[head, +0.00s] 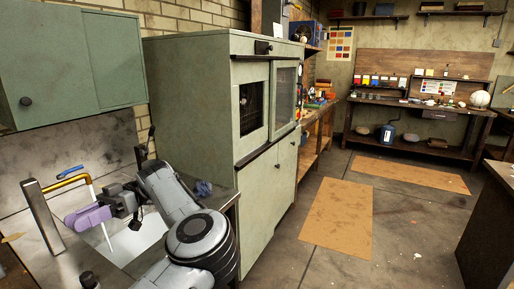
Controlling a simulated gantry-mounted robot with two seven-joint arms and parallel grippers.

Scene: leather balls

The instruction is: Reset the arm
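My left arm rises from the bottom of the head view and bends left over the sink. Its gripper (112,203) is small and dark beside a purple piece (88,217). I cannot tell whether the purple piece is held, is part of the gripper, or only lies behind it. The finger opening does not show clearly. My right gripper is not in view.
A sink (135,240) with a faucet with a yellow pipe (68,181) lies under my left arm. A tall green cabinet (263,180) stands close to the arm's right. A green wall cabinet (75,60) hangs above. Floor mats (338,215) lie in the open floor at right.

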